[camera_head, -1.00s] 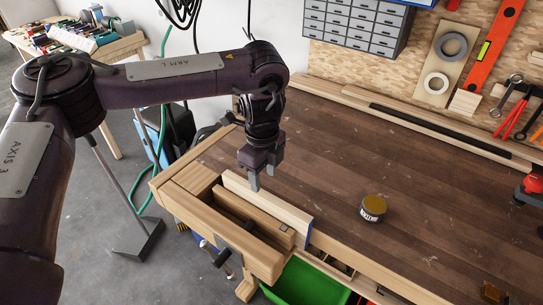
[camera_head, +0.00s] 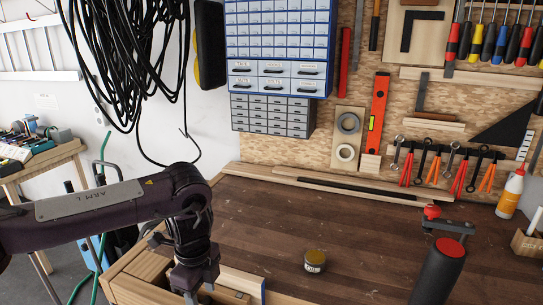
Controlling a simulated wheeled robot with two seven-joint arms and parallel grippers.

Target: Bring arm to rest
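My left arm comes in from the left, and my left gripper (camera_head: 195,288) points down at the bottom edge of the picture. It is over the wooden vise (camera_head: 145,272) at the bench's front left corner. Its fingers are small, dark and partly cut off, so I cannot tell their opening. Nothing held shows. I cannot tell whether it touches the vise. My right gripper is not in view.
A small jar with a yellow-brown lid (camera_head: 315,260) stands on the workbench (camera_head: 265,215). A dark cylinder with a red top (camera_head: 450,247) and a red-knobbed tool (camera_head: 433,212) are at the right. Grey drawers (camera_head: 273,115) and tools hang behind. The middle bench is mostly clear.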

